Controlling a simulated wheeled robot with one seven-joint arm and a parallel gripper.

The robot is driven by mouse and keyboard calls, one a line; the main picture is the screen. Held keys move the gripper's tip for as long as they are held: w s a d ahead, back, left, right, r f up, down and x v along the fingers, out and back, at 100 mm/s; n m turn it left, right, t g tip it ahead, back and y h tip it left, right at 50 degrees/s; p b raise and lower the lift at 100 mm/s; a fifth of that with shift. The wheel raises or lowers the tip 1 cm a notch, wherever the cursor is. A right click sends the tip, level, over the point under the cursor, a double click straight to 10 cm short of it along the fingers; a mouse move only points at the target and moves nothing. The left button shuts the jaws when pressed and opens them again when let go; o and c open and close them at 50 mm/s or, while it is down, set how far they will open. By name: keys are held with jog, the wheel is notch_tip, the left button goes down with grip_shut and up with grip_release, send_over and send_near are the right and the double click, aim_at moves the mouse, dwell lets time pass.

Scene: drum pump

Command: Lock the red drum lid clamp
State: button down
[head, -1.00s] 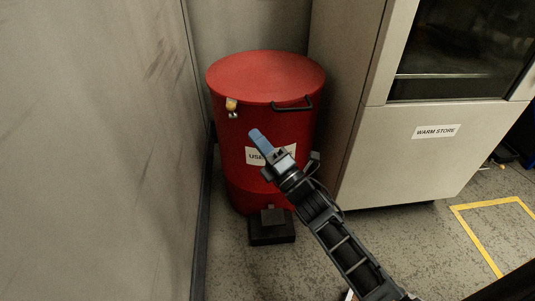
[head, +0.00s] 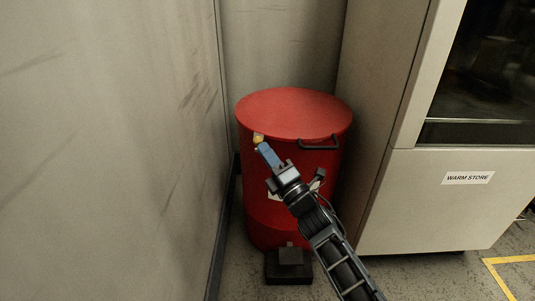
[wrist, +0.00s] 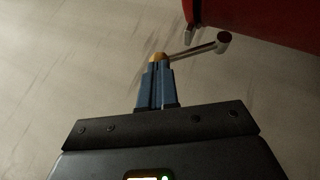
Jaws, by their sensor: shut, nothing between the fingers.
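The red drum (head: 290,185) stands upright in the corner with its flat red lid (head: 295,112) on top; its side also shows in the wrist view (wrist: 270,15). The clamp (head: 258,138) is a small yellow-tipped piece at the lid's front left rim. In the wrist view the clamp's metal lever (wrist: 193,50) runs from near the drum to its yellow end. My gripper (head: 264,148) has blue fingers, shut and empty; in the wrist view its fingertips (wrist: 158,66) are right at the yellow end. I cannot tell whether they touch it.
A black handle (head: 318,144) sits on the drum's front right. A grey wall (head: 120,150) is close on the left, and the warm store cabinet (head: 420,215) stands on the right. A black pedal block (head: 289,265) is at the drum's foot.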

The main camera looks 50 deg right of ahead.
jog(key=shift+w+d+r+g+p, duration=0.1)
jog(key=shift+r+g+p, duration=0.2)
jog(key=shift+r+p, duration=0.6)
jog(key=m+g+p, duration=0.1)
jog(key=p, duration=0.3)
jog(key=shift+w+d+r, duration=0.1)
jog(key=shift+w+d, duration=0.1)
jog(key=shift+w+d+r+m+p, duration=0.25)
jog(key=shift+d+m+p, duration=0.15)
jog(key=shift+p, duration=0.45)
jog(key=shift+f, duration=0.1)
